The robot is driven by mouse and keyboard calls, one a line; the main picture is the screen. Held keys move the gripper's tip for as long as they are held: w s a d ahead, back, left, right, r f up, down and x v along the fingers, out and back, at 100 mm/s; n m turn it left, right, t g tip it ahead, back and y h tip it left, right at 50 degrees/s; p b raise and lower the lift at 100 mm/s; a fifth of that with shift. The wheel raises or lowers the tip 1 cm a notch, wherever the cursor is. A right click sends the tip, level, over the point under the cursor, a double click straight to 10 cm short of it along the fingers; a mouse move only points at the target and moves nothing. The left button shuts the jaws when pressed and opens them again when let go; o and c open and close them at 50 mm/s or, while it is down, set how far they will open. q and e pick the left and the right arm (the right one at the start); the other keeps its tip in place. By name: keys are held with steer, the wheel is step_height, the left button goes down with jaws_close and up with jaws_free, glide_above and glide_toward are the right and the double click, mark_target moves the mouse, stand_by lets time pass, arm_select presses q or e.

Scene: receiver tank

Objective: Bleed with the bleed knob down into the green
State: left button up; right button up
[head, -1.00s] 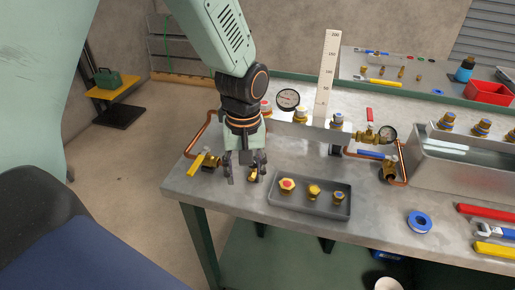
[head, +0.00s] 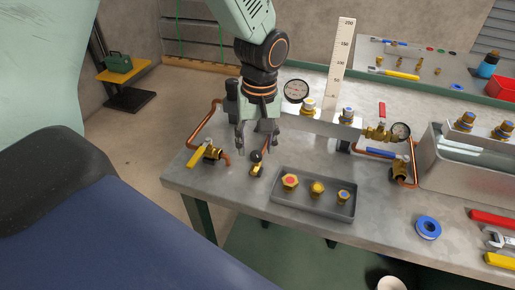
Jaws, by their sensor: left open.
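My left gripper (head: 258,147) points down over the left part of the workbench, its two fingers apart. Just below and between the fingertips is a small brass fitting (head: 256,169) with a round black knob (head: 256,156) on top. I cannot tell for sure that this is the bleed knob, nor whether a finger touches it. A round white-faced gauge (head: 296,91) stands behind, and a smaller gauge (head: 400,131) is on the brass pipework at right. Their needles and any green band are too small to read. My right gripper is out of view.
A yellow-handled valve (head: 199,155) with copper pipe is left of the gripper. A grey tray (head: 313,207) with brass fittings lies to the right. A blue-handled valve (head: 376,153), a red-handled valve (head: 382,110) and a blue tape roll (head: 427,228) are farther right.

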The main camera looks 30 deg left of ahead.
mark_target(256, 156)
arm_select(q)
steer(key=f, duration=0.2)
steer(key=shift+w+a+f, duration=0.3)
steer(key=shift+w, duration=0.1)
steer(key=shift+s+d+r, duration=0.3)
steer(key=shift+s, duration=0.05)
steer(key=shift+w+a+f, duration=0.25)
steer(key=shift+w, duration=0.05)
steer(key=c, duration=0.6)
steer(key=shift+s+d+r, duration=0.1)
jaws_close()
